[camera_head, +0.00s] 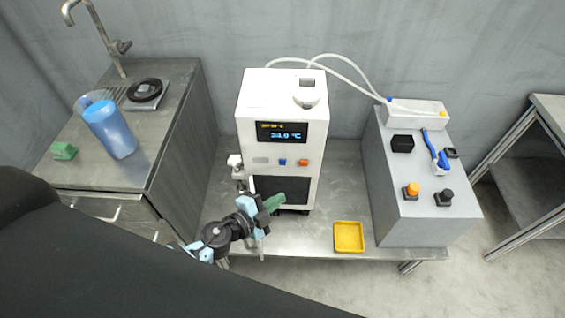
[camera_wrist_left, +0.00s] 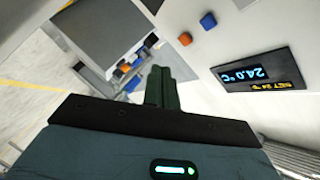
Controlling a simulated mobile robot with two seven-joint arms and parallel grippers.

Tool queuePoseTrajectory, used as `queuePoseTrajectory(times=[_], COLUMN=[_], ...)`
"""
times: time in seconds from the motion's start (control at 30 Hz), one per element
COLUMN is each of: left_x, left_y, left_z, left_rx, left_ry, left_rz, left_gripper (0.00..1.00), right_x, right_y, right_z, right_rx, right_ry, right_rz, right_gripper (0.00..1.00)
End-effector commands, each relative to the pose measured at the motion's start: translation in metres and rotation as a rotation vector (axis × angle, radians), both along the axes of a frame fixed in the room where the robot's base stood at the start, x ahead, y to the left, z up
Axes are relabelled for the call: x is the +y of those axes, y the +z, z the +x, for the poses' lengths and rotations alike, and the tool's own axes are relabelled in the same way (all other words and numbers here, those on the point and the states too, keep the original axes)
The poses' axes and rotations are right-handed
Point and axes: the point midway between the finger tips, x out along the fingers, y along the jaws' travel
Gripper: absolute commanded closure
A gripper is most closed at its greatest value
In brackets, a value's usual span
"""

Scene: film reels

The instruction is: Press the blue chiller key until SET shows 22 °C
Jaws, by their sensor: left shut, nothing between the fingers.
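The chiller (camera_head: 250,105) is a white upright box with a dark display (camera_head: 281,132). In the left wrist view the display (camera_wrist_left: 257,76) appears upside down, with large blue digits 24.0 °C and small yellow text that seems to read SET 24 °C. The blue key (camera_head: 282,161) sits under the display, left of an orange key (camera_head: 303,162). The wrist view also shows the blue key (camera_wrist_left: 208,20) and orange key (camera_wrist_left: 185,38). My left gripper (camera_head: 274,203), with green fingers, is shut and empty below the keys, apart from both. My right gripper is not in view.
A yellow tray (camera_head: 348,237) lies on the bench right of the chiller. A grey block (camera_head: 400,225) with knobs and a blue-handled tool stands farther right. A sink counter (camera_head: 150,165) with a blue pitcher (camera_head: 110,130) is at left. White hoses run behind the chiller.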

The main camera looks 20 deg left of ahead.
Motion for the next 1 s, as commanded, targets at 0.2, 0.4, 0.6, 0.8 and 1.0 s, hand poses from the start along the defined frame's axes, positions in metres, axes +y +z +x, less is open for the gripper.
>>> queuePoseTrajectory(times=[0.2,0.4,0.6,0.8,1.0], left_x=[0.005,0.012,0.019,0.023,0.024], left_y=[-0.001,-0.002,-0.002,-0.001,0.000], left_z=[0.015,0.039,0.063,0.078,0.084], left_rx=[-0.002,0.000,0.001,-0.001,-0.001], left_ry=[0.001,0.000,0.001,0.000,0.000], left_rz=[0.003,0.004,0.002,0.002,0.001], left_gripper=[1.00,1.00,1.00,1.00,1.00], right_x=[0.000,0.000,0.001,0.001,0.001], right_y=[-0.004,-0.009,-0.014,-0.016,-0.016], right_z=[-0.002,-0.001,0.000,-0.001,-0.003], right_rx=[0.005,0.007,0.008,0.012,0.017], right_ry=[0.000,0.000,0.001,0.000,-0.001], right_rz=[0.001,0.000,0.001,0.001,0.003], right_gripper=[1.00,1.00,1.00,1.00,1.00])
